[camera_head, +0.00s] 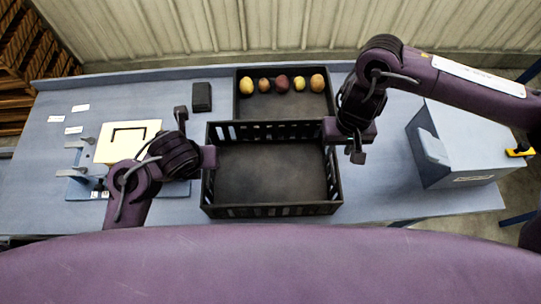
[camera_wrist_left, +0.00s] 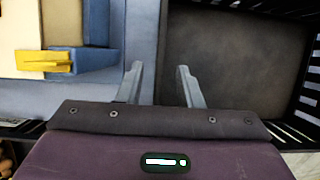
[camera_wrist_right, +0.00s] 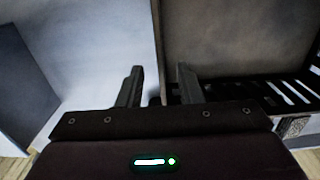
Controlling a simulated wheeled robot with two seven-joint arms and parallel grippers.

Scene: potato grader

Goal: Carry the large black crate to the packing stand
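The large black crate (camera_head: 272,210) stands on the blue-grey table in the middle of the head view. It is empty, with slotted walls. My left gripper (camera_head: 208,158) is at its left wall; in the left wrist view its two fingers (camera_wrist_left: 160,75) are apart, with the crate's edge between them. My right gripper (camera_head: 336,131) is at the right wall; in the right wrist view its fingers (camera_wrist_right: 158,76) are also apart on either side of the crate's edge. Neither visibly clamps it. I cannot pick out the packing stand for certain.
A shallow black tray (camera_head: 286,113) with several potatoes lies directly behind the crate. A small black block (camera_head: 202,97) is beside it. A cream board (camera_head: 128,139) with clamps stands at left. A grey box (camera_head: 463,146) stands at right. A wall closes the back.

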